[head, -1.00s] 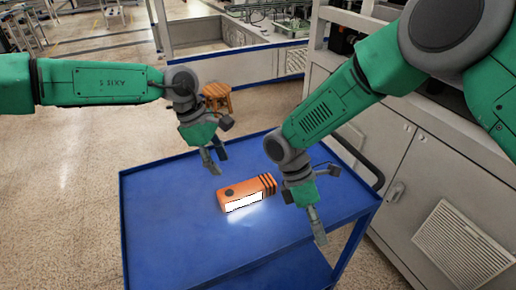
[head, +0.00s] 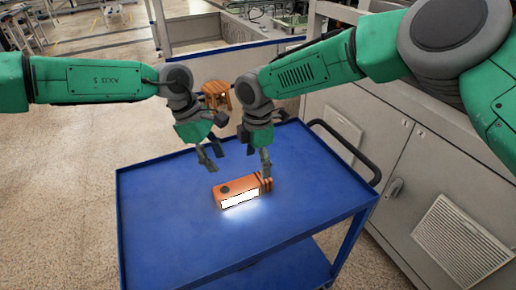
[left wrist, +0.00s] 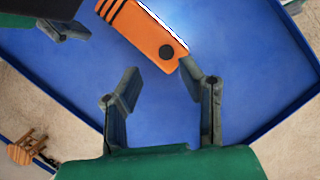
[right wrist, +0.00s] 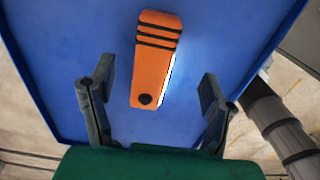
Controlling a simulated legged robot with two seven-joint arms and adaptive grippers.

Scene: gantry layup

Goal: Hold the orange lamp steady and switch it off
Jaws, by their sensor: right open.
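The orange lamp (head: 228,190) lies on the blue cart top, its white light panel (head: 240,200) lit and glowing on the surface. It has black stripes at one end and a dark round button (left wrist: 166,51) at the other. My left gripper (head: 213,160) is open and empty above and behind the lamp; in the left wrist view the lamp lies beyond its fingertips (left wrist: 160,75). My right gripper (head: 258,165) is over the striped end, partly covering it in the head view. In the right wrist view its open fingers (right wrist: 156,80) stand either side of the lamp (right wrist: 152,70), apart from it.
The blue cart (head: 170,235) has a raised rim and a dark handle (head: 345,150) at its right. Grey cabinets (head: 420,180) stand to the right and a wooden stool (head: 216,95) behind. The front and left of the cart top are clear.

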